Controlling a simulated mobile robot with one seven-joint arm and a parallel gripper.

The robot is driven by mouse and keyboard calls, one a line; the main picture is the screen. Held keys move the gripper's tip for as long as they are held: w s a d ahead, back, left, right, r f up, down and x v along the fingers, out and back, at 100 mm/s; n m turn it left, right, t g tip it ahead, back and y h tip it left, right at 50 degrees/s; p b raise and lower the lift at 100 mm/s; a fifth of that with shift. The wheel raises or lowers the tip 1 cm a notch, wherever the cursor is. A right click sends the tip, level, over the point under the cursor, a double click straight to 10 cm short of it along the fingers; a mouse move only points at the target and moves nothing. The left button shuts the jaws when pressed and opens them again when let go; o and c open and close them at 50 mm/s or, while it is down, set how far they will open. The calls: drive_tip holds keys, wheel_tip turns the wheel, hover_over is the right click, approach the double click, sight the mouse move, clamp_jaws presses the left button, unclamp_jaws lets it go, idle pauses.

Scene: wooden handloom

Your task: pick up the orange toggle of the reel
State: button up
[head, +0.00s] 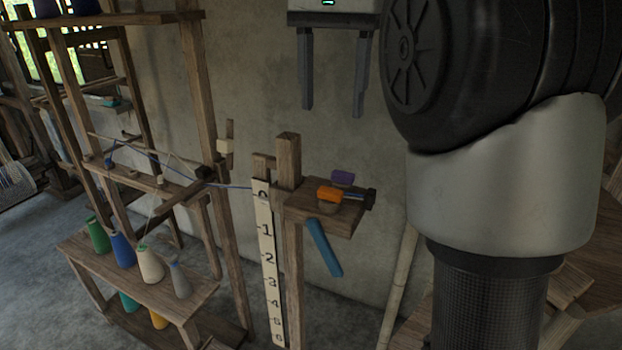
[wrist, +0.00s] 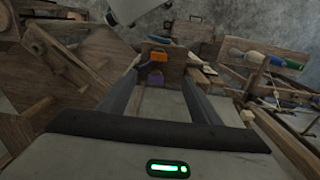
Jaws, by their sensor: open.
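The orange toggle (head: 331,194) lies on a small wooden shelf (head: 315,217) fixed to a post in the head view. A purple block (head: 342,177) is just behind it. In the wrist view the orange toggle (wrist: 160,58) shows beyond and between the fingers of my gripper (wrist: 163,76), with the purple block (wrist: 156,79) on the nearer side in the picture. My gripper is open, and nothing is visibly held in it. I cannot tell the exact distance from the fingertips to the toggle.
A blue strip (head: 323,248) hangs below the shelf. A numbered scale (head: 267,258) stands left of the post. Thread cones (head: 148,264) stand on a low bench at left. Wooden frame parts crowd both sides of the wrist view.

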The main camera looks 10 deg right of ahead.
drive_tip(key=b, duration=0.2)
hover_over(330, 190)
wheel_tip(330, 190, down, 10)
drive_tip(key=shift+a+f, duration=0.15)
drive_tip(key=shift+f+b, duration=0.45)
drive_tip(key=shift+f, duration=2.7)
drive_tip(key=c, duration=1.1)
drive_tip(key=shift+r, duration=0.1)
wheel_tip(330, 190, up, 10)
drive_tip(key=shift+f+p, duration=0.1)
drive_tip(key=shift+p, duration=0.7)
